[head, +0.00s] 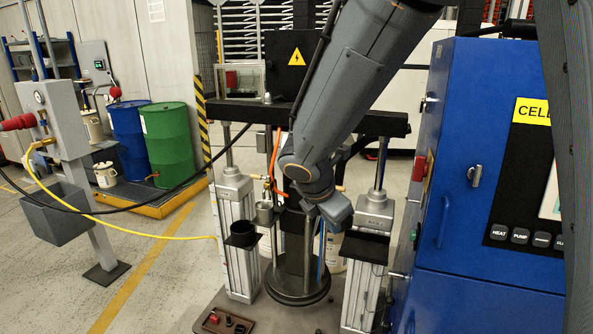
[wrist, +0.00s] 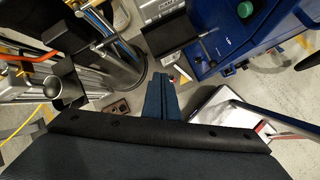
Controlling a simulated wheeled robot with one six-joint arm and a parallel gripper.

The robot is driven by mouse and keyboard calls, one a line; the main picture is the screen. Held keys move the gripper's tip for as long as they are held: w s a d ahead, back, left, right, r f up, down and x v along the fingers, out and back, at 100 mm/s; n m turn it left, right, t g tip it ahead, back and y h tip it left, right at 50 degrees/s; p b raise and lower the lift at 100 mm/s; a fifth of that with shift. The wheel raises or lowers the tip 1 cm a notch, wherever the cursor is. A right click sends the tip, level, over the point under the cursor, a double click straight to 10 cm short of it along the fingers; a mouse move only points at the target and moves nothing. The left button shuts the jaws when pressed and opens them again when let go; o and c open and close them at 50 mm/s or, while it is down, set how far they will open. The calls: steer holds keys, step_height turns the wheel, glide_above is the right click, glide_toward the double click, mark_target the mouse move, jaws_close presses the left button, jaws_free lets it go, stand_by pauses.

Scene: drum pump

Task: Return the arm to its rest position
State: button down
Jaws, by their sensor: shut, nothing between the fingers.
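My arm reaches down from the top of the head view, in front of the drum pump, whose black crossbeam (head: 235,111) stands on two grey cylinders. The arm's end is in front of the right half of the pump, beside the right cylinder (head: 376,207). The fingers cannot be made out in the head view. In the wrist view my gripper (wrist: 166,80) shows two dark blue fingers close together, with nothing held between them. The round black follower plate (head: 298,291) is below the arm's end and also shows in the wrist view (wrist: 127,80).
The blue cabinet (head: 492,287) stands close on the right. A black cup (head: 243,234) sits on a left bracket. A small tray (head: 222,322) with red parts is at the front. A yellow hose (head: 150,235) and black cable cross on the left. Blue and green drums (head: 167,140) stand behind.

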steer(key=s+d+f+m+g+y, duration=0.1)
steer(key=s+d+m, duration=0.3)
steer(key=s+m, duration=0.4)
steer(key=s+d+f+m+g+y, duration=0.2)
steer(key=s+m, duration=0.6)
steer(key=m, duration=0.8)
steer(key=d+f, duration=0.2)
steer(key=d, duration=0.1)
steer(key=shift+s+f+m+g+y, duration=0.25)
steer(key=shift+f+m+g+y, duration=0.05)
